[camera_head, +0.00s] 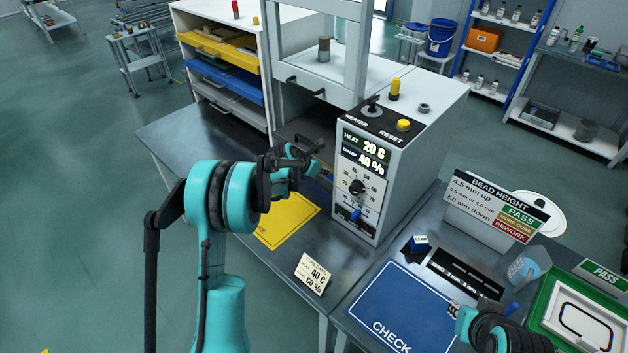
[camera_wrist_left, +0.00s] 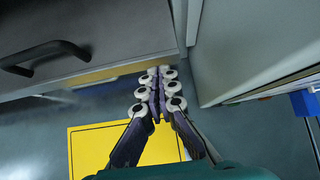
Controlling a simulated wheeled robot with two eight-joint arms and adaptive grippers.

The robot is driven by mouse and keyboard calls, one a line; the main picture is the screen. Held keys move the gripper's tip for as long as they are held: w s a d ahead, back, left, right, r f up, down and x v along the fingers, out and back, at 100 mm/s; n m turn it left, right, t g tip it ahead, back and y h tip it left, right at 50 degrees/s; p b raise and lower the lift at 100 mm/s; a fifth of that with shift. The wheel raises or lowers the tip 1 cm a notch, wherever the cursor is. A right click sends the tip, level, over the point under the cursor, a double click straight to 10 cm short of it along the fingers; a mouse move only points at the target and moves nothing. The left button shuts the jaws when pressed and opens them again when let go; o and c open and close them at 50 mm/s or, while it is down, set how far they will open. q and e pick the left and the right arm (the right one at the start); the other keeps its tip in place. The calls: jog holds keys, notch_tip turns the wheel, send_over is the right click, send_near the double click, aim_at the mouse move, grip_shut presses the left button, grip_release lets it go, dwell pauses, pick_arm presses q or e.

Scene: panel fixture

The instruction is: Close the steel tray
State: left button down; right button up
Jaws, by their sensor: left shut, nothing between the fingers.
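A grey, steel-looking tray (camera_head: 230,103) is the lowest in the white rack at the back left, below a blue tray (camera_head: 226,80) and a yellow tray (camera_head: 220,48). It seems to stand out from the rack, but how far I cannot tell. My left gripper (camera_head: 318,170) is at the front of the heater cabinet, apart from the rack and partly hidden by its own wrist. In the left wrist view its fingers (camera_wrist_left: 158,78) are together and empty, beside a grey panel with a black handle (camera_wrist_left: 45,55). My right gripper (camera_head: 456,311) is low at the right; its fingers are unclear.
The heater cabinet (camera_head: 372,200) with its dials is close right of my left gripper. A yellow mat (camera_head: 288,222) lies below it, with a small label card (camera_head: 312,273) in front. A blue CHECK mat (camera_head: 400,300) and a green-framed tray (camera_head: 545,300) are at the right.

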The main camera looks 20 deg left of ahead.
pick_arm(q)
jog(key=w+d, duration=0.1)
jog(key=w, duration=0.1)
jog(key=w+d, duration=0.1)
jog(key=w, duration=0.2)
jog(key=w+d, duration=0.1)
jog(key=w, duration=0.2)
jog(key=shift+r, duration=0.4)
pick_arm(e)
jog(key=shift+s+a, duration=0.25)
jog(key=shift+s, duration=0.3)
pick_arm(q)
jog(key=shift+d, duration=0.1)
